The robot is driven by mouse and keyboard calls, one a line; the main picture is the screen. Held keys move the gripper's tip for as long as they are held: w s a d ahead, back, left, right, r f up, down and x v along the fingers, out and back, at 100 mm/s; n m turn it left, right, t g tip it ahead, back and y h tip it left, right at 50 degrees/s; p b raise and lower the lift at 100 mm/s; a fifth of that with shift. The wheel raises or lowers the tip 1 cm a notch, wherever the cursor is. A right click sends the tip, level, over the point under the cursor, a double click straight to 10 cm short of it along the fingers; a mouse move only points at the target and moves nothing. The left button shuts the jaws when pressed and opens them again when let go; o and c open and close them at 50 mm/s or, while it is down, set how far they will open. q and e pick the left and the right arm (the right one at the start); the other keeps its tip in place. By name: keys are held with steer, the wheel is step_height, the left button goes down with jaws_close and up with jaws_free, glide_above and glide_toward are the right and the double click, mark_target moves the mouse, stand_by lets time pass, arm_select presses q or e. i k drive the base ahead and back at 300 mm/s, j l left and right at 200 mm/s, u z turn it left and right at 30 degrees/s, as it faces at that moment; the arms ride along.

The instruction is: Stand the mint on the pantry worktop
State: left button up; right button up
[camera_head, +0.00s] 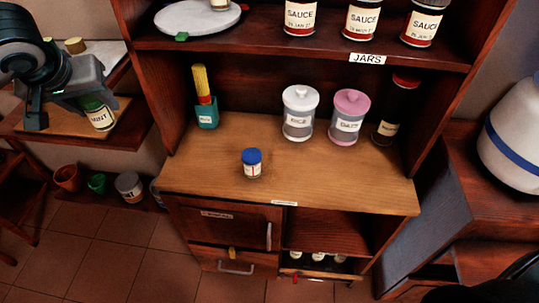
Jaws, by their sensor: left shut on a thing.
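The mint jar (101,119) has a green lid and a pale label reading MINT. It is at the left of the head view, slightly tilted, over a wooden board on the side shelf. My left gripper (83,101) is shut on it near the lid and hides part of its top. I cannot tell whether the jar touches the board. The pantry worktop (330,185) is the light wood surface in the middle, to the right of the gripper. My right gripper is not in view.
A blue-lidded jar (252,164) stands mid-worktop. A teal box (206,113), a white-lidded jar (299,113), a pink-lidded jar (347,118) and a dark bottle (391,112) stand at the back. The JARS shelf (250,45) overhangs them. The worktop's front left and front right are clear.

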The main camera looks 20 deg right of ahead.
mark_target(315, 179)
steer(key=k+l, duration=0.15)
steer(key=l, duration=0.2)
steer(key=k+l, duration=0.2)
steer(key=l, duration=0.15)
steer(key=k+l, duration=0.15)
steer(key=l, duration=0.2)
steer(key=z, duration=1.2)
